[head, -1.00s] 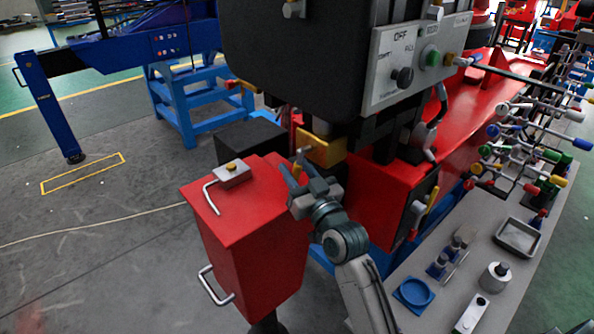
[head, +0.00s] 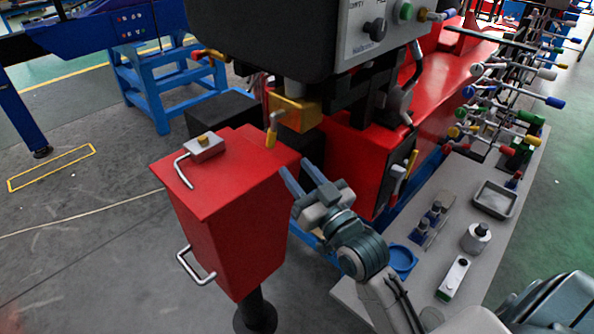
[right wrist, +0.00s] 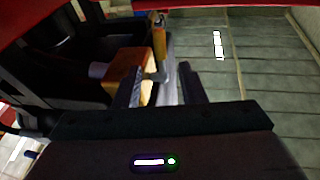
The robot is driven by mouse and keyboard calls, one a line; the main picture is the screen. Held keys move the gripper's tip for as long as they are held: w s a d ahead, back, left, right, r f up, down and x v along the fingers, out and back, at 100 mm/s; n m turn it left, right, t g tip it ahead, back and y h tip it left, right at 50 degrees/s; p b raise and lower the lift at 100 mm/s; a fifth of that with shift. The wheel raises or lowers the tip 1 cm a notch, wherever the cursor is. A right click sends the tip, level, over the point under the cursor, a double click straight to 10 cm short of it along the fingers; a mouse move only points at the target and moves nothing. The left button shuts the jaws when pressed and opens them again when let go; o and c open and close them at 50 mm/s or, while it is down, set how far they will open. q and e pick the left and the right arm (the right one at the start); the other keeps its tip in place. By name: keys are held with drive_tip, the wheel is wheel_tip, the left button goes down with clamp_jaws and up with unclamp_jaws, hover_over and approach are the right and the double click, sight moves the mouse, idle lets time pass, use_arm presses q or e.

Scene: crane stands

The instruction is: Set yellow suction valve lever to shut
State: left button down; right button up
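The yellow valve block (head: 292,108) sits under the black control box, above the back of a red cabinet. Its lever (head: 270,134) hangs down from the block's front and ends in a yellow tip. My right gripper (head: 296,167) is open and empty, below and to the right of the lever in the head view, apart from it. In the right wrist view the orange-yellow block (right wrist: 126,68) and the lever with its yellow grip (right wrist: 159,42) lie ahead of the open fingers (right wrist: 158,68). My left gripper is out of view.
A grey bench (head: 455,215) with a tray, bottles and a blue dish is at the right. Open floor lies left.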

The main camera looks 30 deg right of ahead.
drive_tip(key=c, duration=0.5)
drive_tip(key=shift+s+f+y, duration=0.2)
drive_tip(key=shift+y, duration=0.2)
clamp_jaws()
drive_tip(key=s+d+f+m+g+y+b, duration=0.2)
drive_tip(key=s+d+m+y, duration=0.25)
drive_tip(key=y, duration=0.25)
drive_tip(key=m+g+p, duration=0.1)
drive_tip(key=m, duration=0.7)
approach(273, 130)
drive_tip(key=w+a+f, duration=0.1)
drive_tip(key=w+a, duration=0.2)
drive_tip(key=w, duration=0.3)
drive_tip(key=shift+f, duration=0.2)
